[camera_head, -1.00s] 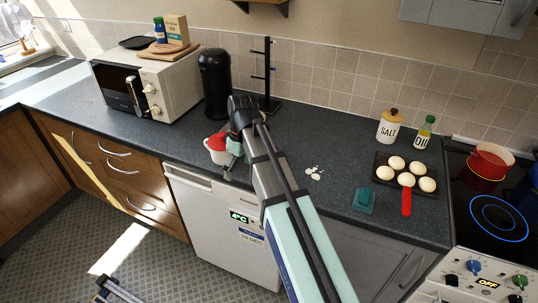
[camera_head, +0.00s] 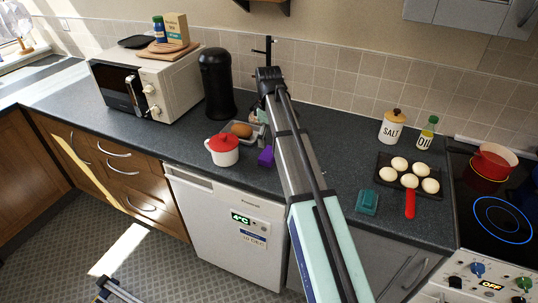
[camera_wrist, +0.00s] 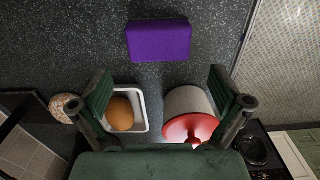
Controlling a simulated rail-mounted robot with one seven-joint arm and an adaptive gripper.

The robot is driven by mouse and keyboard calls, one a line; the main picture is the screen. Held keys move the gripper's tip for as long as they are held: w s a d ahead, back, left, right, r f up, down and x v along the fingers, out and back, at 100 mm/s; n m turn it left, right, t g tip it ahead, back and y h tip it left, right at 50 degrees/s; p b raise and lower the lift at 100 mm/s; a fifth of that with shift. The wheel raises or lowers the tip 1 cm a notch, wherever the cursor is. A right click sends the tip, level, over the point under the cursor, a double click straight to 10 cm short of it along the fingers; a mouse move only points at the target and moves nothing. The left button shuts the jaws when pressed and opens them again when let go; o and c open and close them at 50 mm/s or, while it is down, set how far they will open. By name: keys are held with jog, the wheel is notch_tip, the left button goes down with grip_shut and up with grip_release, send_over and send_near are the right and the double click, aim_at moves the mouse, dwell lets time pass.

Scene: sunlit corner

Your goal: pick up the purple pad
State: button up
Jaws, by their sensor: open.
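The purple pad (camera_head: 265,156) lies on the dark counter in the head view, just left of my arm and right of the red-lidded pot. In the wrist view the purple pad (camera_wrist: 159,40) is a flat block at the upper middle, ahead of the fingertips and clear of them. My gripper (camera_wrist: 160,80) is open and empty, its two green fingers spread wider than the pad. In the head view my gripper is mostly hidden behind my arm.
A white pot with a red lid (camera_head: 222,149) and a grey-white tray (camera_wrist: 141,97) with a brown, egg-shaped item (camera_head: 241,130) stand close by. A black canister (camera_head: 217,85) is behind. A teal block (camera_head: 367,201) and a baking tray (camera_head: 436,166) sit right.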

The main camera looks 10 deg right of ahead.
aim_at(269, 152)
jog(key=shift+f+p, duration=1.35)
jog(key=shift+f, duration=2.65)
jog(key=c, duration=0.7)
